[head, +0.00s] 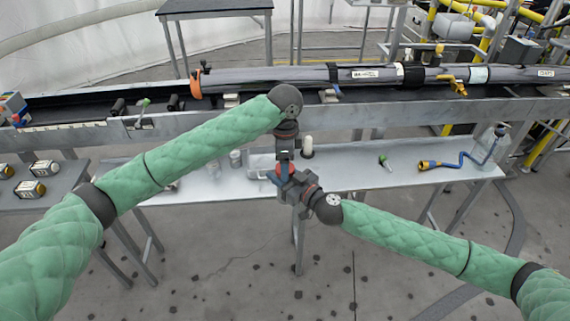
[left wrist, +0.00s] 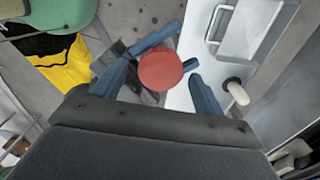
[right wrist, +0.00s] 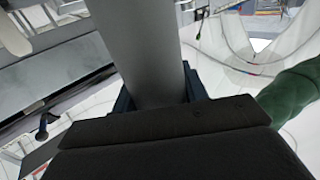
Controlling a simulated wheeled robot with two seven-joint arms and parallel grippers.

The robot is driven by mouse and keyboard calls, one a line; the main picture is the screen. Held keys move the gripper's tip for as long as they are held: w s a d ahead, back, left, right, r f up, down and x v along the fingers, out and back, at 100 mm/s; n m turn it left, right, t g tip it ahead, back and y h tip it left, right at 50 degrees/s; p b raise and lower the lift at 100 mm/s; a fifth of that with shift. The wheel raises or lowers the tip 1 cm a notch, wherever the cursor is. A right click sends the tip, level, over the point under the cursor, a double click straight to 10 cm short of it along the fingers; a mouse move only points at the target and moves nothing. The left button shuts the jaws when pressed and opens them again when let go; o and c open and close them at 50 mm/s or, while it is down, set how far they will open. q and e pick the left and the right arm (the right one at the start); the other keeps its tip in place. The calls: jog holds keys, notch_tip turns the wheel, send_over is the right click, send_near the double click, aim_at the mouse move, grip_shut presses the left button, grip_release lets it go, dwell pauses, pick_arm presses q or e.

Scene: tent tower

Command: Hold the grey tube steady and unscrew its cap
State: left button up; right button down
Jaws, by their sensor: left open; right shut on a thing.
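The grey tube (right wrist: 140,45) stands large between the fingers of my right gripper (right wrist: 160,92) in the right wrist view; this gripper is shut on it. In the left wrist view the round red cap (left wrist: 160,71) lies between the blue fingers of my left gripper (left wrist: 166,62). These fingers are open, with a gap showing on the cap's right. In the head view my left gripper (head: 283,160) points down over my right gripper (head: 290,186), above the floor in front of the bench. The tube is mostly hidden there by the grippers.
A pale bench (head: 355,180) stands behind the grippers, with a white-topped peg (head: 307,146), a green item (head: 384,161) and a blue hose (head: 462,160). A long rail (head: 230,120) runs behind it. The floor in front is free.

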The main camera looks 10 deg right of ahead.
pick_arm(q)
notch_tip(320, 180, up, 3)
jog(key=shift+r, duration=0.2)
jog(key=shift+c, duration=0.4)
jog(key=shift+w+a+r+m+t+y, duration=0.7)
jog(key=shift+w+a+r+m, duration=0.65)
jog(key=shift+r, duration=2.3)
jog(key=f+m, duration=0.1)
jog(key=s+d+f+m, duration=0.1)
jog(key=m, duration=0.1)
jog(key=s+f+m+g, duration=0.1)
jog(key=shift+d+f+m, duration=0.15)
jog(key=shift+f+m, duration=0.15)
jog(key=shift+m, duration=0.05)
jog(key=shift+s+d+f+m+h, duration=0.15)
jog(key=shift+d+m+h, duration=0.1)
jog(key=shift+m, duration=0.35)
jog(key=shift+s+d+r+m+h, duration=0.15)
jog(key=shift+d+m+h, duration=0.1)
jog(key=shift+m, duration=0.35)
jog(key=shift+d+f+m, duration=0.15)
jog(key=shift+d+m, duration=0.05)
jog(key=shift+m, duration=1)
jog(key=shift+f, duration=3.95)
